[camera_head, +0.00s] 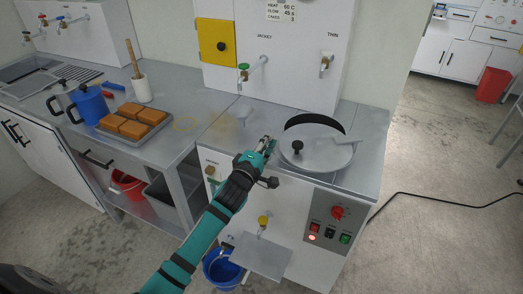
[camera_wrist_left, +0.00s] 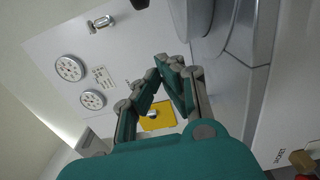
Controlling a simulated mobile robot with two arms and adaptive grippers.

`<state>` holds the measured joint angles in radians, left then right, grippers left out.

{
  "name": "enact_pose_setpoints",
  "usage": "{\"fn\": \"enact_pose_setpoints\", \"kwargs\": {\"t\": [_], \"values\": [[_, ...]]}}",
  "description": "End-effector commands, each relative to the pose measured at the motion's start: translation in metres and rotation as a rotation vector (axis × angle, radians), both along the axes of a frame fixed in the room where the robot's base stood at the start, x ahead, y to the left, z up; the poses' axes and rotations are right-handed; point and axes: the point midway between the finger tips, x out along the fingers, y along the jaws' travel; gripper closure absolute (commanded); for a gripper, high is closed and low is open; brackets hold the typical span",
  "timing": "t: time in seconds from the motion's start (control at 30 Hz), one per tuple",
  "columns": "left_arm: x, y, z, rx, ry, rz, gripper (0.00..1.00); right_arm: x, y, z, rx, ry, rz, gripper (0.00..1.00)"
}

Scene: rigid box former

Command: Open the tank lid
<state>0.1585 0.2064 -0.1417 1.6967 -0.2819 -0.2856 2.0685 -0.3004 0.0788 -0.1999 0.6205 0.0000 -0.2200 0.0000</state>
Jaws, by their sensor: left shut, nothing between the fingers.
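The round grey tank lid (camera_head: 322,158) with a black knob (camera_head: 297,147) lies over the tank in the worktop, right of centre in the head view. A dark crescent of the tank opening (camera_head: 314,119) shows behind the lid's far edge. I cannot tell whether the lid is tilted or shifted. My left gripper (camera_head: 267,141) is just left of the lid, its fingers shut and empty, apart from the knob. The shut fingers also show in the left wrist view (camera_wrist_left: 168,62), with curved grey metal to their right. My right gripper is out of view.
A white cabinet with a green-handled tap (camera_head: 244,70) and a yellow panel (camera_head: 215,44) stands behind. A control panel (camera_head: 331,219) is on the front. A tray of brown blocks (camera_head: 133,121) and blue jug (camera_head: 89,104) stand left. A grey handle (camera_head: 346,140) lies across the lid's right side.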

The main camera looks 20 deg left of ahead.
Motion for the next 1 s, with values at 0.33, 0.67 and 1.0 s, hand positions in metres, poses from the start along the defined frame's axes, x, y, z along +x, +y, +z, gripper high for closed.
{"fn": "enact_pose_setpoints", "kwargs": {"t": [0.33, 0.67, 1.0], "values": [[0.019, -0.029, 0.001, -0.001, 0.001, -0.002, 1.00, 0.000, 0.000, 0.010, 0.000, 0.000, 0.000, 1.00], [0.015, -0.039, 0.000, 0.001, 0.001, 0.000, 1.00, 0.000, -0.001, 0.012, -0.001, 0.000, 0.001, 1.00], [0.013, -0.040, 0.000, -0.002, 0.001, 0.008, 1.00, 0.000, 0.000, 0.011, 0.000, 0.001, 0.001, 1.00]]}}
